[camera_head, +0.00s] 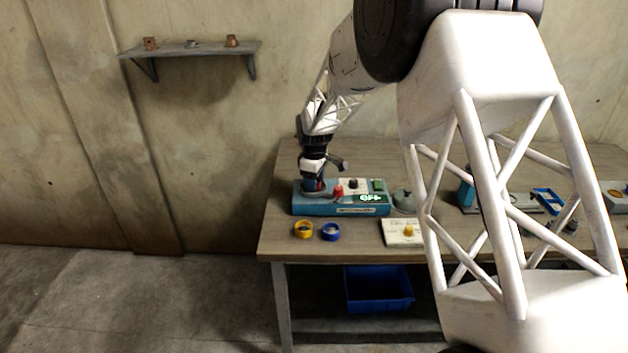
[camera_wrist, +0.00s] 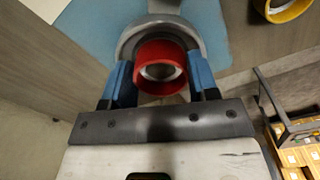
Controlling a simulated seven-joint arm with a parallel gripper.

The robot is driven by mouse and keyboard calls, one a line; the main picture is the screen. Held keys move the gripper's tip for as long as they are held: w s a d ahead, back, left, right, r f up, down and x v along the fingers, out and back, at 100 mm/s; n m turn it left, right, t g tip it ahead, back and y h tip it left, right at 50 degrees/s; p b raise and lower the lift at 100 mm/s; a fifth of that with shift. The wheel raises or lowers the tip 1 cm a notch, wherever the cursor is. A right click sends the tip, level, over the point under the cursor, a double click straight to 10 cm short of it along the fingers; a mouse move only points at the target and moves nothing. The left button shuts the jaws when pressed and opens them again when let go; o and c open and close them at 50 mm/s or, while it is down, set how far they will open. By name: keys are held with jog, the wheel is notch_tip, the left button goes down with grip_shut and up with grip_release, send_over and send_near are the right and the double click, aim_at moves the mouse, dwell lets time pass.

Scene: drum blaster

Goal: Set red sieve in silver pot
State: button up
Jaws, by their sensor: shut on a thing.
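The red sieve (camera_wrist: 159,55) is a short red ring with a pale inside. In the wrist view it sits between the two blue fingertips of my gripper (camera_wrist: 160,85), which is shut on it. The silver pot (camera_wrist: 128,40) shows as a grey rim around and behind the sieve, on the teal machine. I cannot tell whether the sieve rests in it or is just above it. In the head view my gripper (camera_head: 313,183) is low over the left end of the teal machine (camera_head: 340,209), and a little red shows there.
A yellow ring (camera_head: 303,230) and a blue ring (camera_head: 331,232) lie on the wooden table (camera_head: 283,244) in front of the machine. A pale box with a yellow knob (camera_head: 404,232) stands to the right.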

jog(key=shift+f, duration=0.1)
dwell(0.3)
jog(key=o, duration=1.3)
jog(key=shift+o, duration=0.2)
jog(key=shift+r, duration=3.05)
